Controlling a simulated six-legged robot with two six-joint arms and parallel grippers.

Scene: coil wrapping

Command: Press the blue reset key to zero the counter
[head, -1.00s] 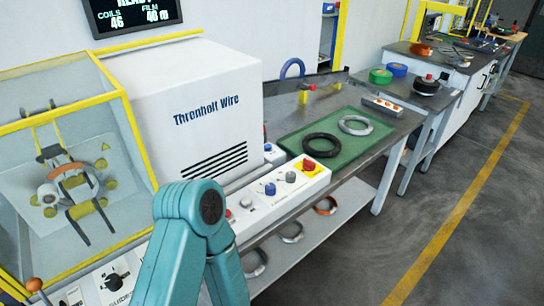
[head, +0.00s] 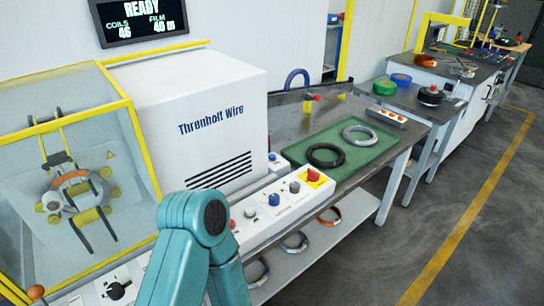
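A blue round key (head: 274,199) stands on the white control panel (head: 255,217), between a grey knob and a red key. A second small blue button (head: 272,156) sits on a white box behind it. I cannot read labels that tell which is the reset key. The counter display (head: 140,20) at the top left reads READY, COILS 46, FILM 40 m. A teal arm link of mine rises from the bottom centre, left of the panel's keys. Neither gripper is in view.
A red mushroom button on a yellow base (head: 314,175) is at the panel's right end. A green mat (head: 310,167) with a black coil (head: 326,155) and a silver coil (head: 360,135) lies behind. The caged wrapping machine (head: 70,180) is on the left.

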